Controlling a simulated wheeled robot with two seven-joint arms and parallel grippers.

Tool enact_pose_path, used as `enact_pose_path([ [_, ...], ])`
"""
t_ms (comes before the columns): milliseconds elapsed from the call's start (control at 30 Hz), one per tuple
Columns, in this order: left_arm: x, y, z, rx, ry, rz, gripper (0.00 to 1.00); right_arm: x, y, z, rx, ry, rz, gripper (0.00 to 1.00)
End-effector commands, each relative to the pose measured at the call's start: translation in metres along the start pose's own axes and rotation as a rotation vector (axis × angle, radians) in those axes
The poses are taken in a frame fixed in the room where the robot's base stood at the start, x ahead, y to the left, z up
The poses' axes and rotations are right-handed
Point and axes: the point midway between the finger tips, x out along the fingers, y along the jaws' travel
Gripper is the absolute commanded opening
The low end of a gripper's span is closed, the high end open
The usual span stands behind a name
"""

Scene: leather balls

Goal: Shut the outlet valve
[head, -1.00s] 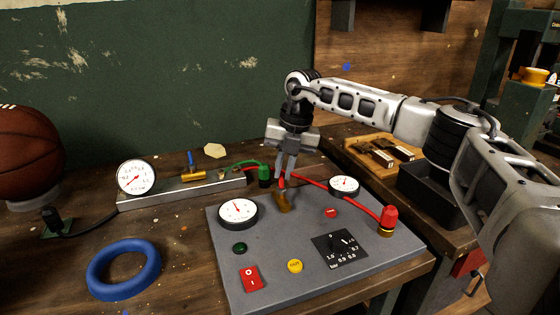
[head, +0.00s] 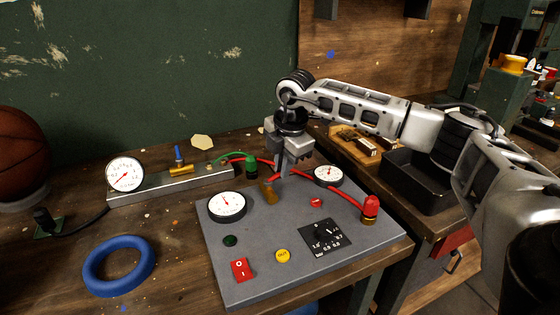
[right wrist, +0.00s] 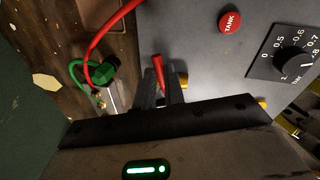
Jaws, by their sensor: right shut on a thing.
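A small brass valve (head: 268,192) with a red lever (head: 275,178) stands on the grey panel (head: 215,270), between two round gauges. My right gripper (head: 280,170) reaches down from above and is shut on the red lever. In the right wrist view the lever (right wrist: 158,68) sticks out from between the dark fingers. The fingers hide part of the lever and valve. A second brass valve (head: 181,170) with a blue lever (head: 178,153) sits on the metal rail behind left. My left gripper is out of view.
A red hose (head: 345,198) runs past the gripper to a red fitting (head: 371,208). A green fitting (head: 252,166) stands behind the panel. The panel carries a red switch (head: 240,269), yellow button (head: 283,256) and black dial (head: 325,238). A blue ring (head: 120,287) lies left.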

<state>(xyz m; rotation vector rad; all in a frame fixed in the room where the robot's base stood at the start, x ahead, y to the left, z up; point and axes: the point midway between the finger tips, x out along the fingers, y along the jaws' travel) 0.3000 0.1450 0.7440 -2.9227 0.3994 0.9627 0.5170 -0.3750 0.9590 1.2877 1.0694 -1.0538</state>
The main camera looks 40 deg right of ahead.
Motion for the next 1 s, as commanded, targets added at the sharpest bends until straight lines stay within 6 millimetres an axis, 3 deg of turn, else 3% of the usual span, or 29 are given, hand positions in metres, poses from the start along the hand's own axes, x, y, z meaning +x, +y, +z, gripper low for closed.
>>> enact_pose_path([
  [400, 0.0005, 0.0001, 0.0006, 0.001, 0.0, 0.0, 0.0, -0.002, -0.0081, -0.0009, 0.22, -0.046, 0.001, 0.0],
  [1000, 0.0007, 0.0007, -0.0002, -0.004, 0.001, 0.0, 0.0, -0.0023, -0.01, -0.0014, 0.263, -0.054, -0.001, 0.0],
])
